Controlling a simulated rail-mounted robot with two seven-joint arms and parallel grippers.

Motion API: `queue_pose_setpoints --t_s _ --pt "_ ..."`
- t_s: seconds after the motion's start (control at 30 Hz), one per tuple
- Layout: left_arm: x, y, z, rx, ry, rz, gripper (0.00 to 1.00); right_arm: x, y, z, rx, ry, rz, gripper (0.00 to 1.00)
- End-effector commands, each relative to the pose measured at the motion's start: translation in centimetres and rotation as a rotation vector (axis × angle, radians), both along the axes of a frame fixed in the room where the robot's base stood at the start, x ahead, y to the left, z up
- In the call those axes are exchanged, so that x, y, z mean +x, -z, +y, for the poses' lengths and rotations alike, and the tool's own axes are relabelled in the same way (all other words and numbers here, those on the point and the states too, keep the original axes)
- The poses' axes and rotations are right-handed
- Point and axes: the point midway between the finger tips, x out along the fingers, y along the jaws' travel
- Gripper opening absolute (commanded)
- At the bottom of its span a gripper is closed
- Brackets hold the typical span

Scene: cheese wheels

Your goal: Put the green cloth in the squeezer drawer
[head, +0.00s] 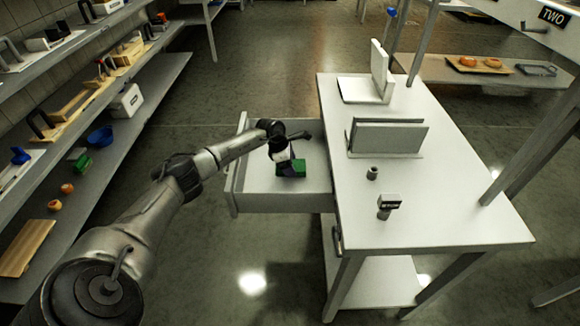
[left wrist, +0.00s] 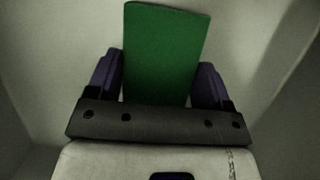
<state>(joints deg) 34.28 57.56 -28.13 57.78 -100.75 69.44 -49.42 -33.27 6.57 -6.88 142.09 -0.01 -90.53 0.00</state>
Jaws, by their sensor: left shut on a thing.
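The green cloth (head: 291,168) is a small folded block in the head view, at the end of my left arm. My left gripper (head: 285,165) is shut on it, over the inside of an open white drawer (head: 255,178) in the table's left side. In the left wrist view the cloth (left wrist: 165,55) stands between the two purple fingers of my left gripper (left wrist: 160,80). Pale drawer surfaces surround it there. I cannot tell whether the cloth touches the drawer floor. My right gripper is not in view.
The white table (head: 450,220) bears upright white stands (head: 388,137), a small dark cup (head: 372,173) and a small device with a display (head: 388,205). Shelves (head: 110,150) with several items line the left. A second drawer handle (head: 337,239) shows below. Open floor lies between.

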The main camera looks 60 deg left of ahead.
Motion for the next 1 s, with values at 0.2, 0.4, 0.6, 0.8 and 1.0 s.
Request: queue_pose_setpoints --t_s 0.2,0.4,0.6,0.8,1.0 --pt "0.0 -0.1 0.0 0.000 0.000 -0.001 0.47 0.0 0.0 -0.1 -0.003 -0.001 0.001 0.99" --pt "0.0 0.2 0.0 0.000 0.000 -0.001 0.76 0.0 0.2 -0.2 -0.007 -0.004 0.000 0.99" --pt "0.0 0.2 0.0 0.000 0.000 -0.001 0.96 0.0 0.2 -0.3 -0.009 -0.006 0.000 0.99" --pt "0.0 0.2 0.0 0.000 0.000 -0.001 0.99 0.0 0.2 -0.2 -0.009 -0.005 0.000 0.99" --pt "-0.2 -0.8 0.2 0.002 0.000 -0.001 0.99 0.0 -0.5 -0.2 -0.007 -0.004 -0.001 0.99"
